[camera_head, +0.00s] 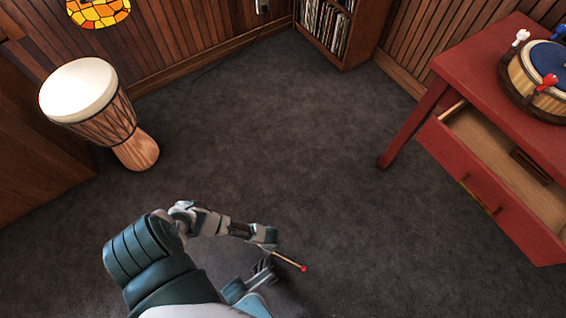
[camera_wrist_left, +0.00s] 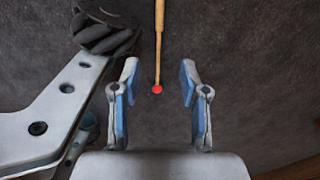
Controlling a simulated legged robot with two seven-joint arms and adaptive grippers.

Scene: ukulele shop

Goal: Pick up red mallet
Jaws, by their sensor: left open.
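The red mallet is a thin wooden stick with a small red tip; its handle (camera_head: 290,260) shows in the head view just beyond the end of my left arm. In the left wrist view the handle (camera_wrist_left: 159,35) runs down from the top edge, with the red tip between the two jaws. My left gripper (camera_wrist_left: 158,72) is open, with blue-padded fingers on either side of the tip, not touching it. In the head view the left gripper (camera_head: 266,240) is beside the handle's upper end. Whether the mallet lies flat on the floor is unclear. My right gripper is not visible.
A red table (camera_head: 470,75) with an open drawer (camera_head: 490,195) stands at the right, with a round drum (camera_head: 545,75) on top. A goblet drum (camera_head: 100,110) stands at the left. A shelf (camera_head: 350,35) is at the back. The dark carpet (camera_head: 260,140) between them is clear.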

